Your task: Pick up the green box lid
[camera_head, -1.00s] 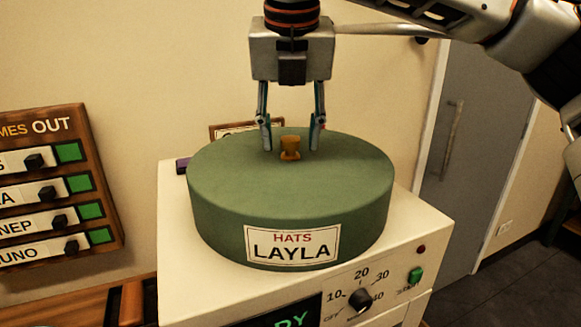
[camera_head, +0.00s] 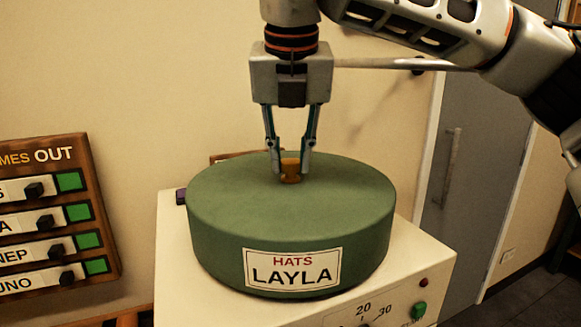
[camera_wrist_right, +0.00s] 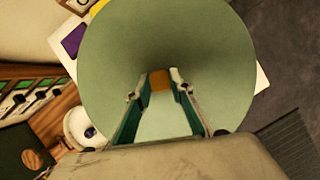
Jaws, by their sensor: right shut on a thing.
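The green round box lid (camera_head: 240,205) sits on top of a cream machine, with a label reading HATS LAYLA on its front side. A small orange-brown knob (camera_head: 290,178) stands at the middle of its top. My right gripper (camera_head: 290,172) points straight down and is shut on the knob, one finger on each side. In the right wrist view the knob (camera_wrist_right: 160,80) shows between the fingertips, and the green lid top (camera_wrist_right: 215,60) spreads around it. My left gripper is not in view.
The cream machine (camera_head: 172,240) has a dial and a green button on its front. A wooden board (camera_head: 95,180) with labelled rows and green squares hangs at the left. A grey door (camera_head: 470,170) is at the right. A purple thing (camera_head: 181,196) lies behind the lid's left edge.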

